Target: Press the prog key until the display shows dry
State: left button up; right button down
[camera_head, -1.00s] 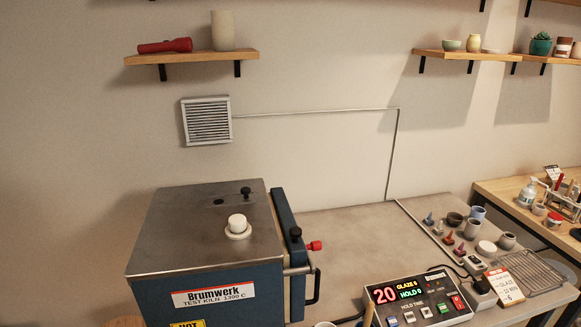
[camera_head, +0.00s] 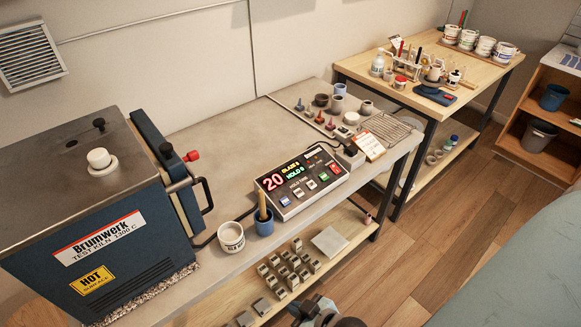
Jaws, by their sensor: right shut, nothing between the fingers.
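The controller box (camera_head: 300,182) stands near the front edge of the grey bench, right of the kiln. Its lit display (camera_head: 281,177) shows a red 20, a yellow line that reads like GLAZE 6 and a green HOLD line. The key labels are too small to read, so I cannot tell which one is prog. My right gripper (camera_head: 312,309) shows partly at the bottom edge, shut and empty, below and well apart from the controller. My left gripper is not in view.
A blue kiln (camera_head: 125,240) marked HOT stands at left. A white cup (camera_head: 231,238) and a blue cup (camera_head: 263,222) with a tall stick stand just left of the controller. Small pots, a wire rack (camera_head: 385,128) and a card (camera_head: 369,146) lie behind it.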

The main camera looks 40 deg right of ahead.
aim_at(285, 202)
jog(key=z, duration=1.2)
